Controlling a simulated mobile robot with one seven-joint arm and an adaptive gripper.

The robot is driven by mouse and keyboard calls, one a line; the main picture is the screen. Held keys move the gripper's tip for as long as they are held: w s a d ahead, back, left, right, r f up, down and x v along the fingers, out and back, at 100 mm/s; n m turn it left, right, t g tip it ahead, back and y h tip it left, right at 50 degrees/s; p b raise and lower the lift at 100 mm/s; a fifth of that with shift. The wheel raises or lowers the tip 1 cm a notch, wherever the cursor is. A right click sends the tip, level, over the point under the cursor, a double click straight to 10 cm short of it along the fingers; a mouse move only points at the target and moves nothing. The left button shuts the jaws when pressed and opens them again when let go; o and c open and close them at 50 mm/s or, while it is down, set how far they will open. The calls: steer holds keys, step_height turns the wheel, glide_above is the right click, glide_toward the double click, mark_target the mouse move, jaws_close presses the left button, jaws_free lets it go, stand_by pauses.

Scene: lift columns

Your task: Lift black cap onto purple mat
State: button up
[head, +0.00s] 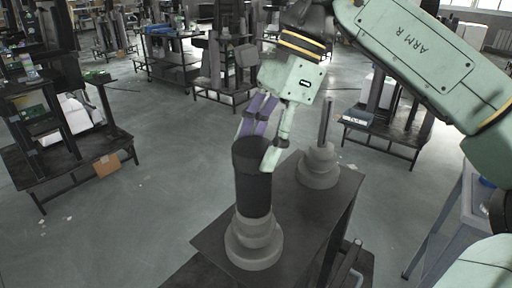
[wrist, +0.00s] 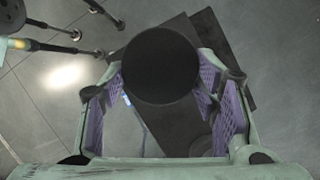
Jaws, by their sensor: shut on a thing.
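The black cap (head: 253,190) is a tall dark cylinder, upright above a grey stepped base (head: 254,246) on the dark table. My gripper (head: 259,146) is shut on the upper part of the cap, with one finger on each side. In the wrist view, the cap's round black top (wrist: 160,65) sits between the purple-padded fingers of my gripper (wrist: 163,100). The cap's lower end meets the base in the head view; I cannot tell whether they touch. I see no purple mat; the only purple is on my finger pads.
A second grey stepped base (head: 319,170) with a thin upright rod (head: 325,122) stands behind and to the right on the same table (head: 297,215). Other workbenches (head: 65,155) stand around on the grey floor. A grey cart (head: 440,235) is at the right.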

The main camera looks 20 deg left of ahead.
mark_target(251, 146)
steer(key=shift+r, duration=0.1)
steer(key=shift+r, duration=0.5)
step_height(251, 146, up, 2)
steer(key=shift+r+b, duration=0.1)
steer(key=shift+b, duration=0.4)
steer(key=s+d+r, duration=0.1)
steer(key=s+d, duration=1)
steer(key=shift+d+r, duration=0.3)
steer(key=shift+r, duration=0.1)
steer(key=shift+r+p, duration=0.55)
steer(key=shift+p, duration=0.4)
steer(key=shift+s+f, duration=0.1)
